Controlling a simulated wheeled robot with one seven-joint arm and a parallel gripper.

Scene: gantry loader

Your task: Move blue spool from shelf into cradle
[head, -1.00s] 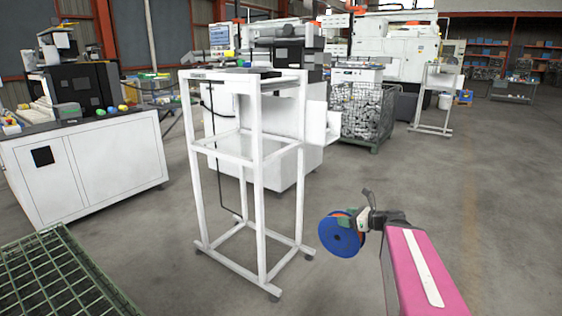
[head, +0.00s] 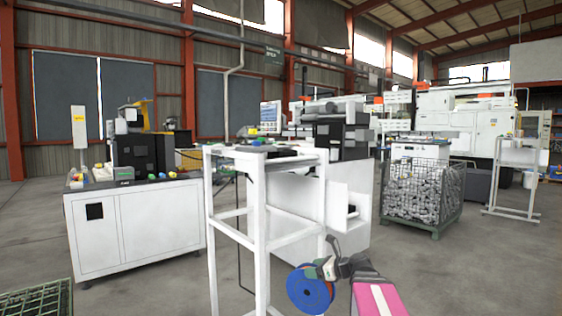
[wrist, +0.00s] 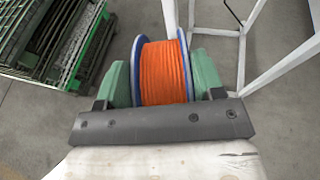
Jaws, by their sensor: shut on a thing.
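The blue spool (head: 309,289) has blue flanges and an orange winding, which shows in the wrist view (wrist: 163,72). My gripper (head: 322,270) is shut on it, with a green finger against each blue flange in the wrist view (wrist: 164,85). The spool is held in the air at the lower middle of the head view, beside the white stand's legs. I cannot make out a cradle for certain in either view.
A white frame stand (head: 258,215) with a flat top is close by. Behind it are a white cabinet (head: 345,232) and a wire basket of metal parts (head: 424,192). A white workbench (head: 135,228) stands left. Floor at the right is open.

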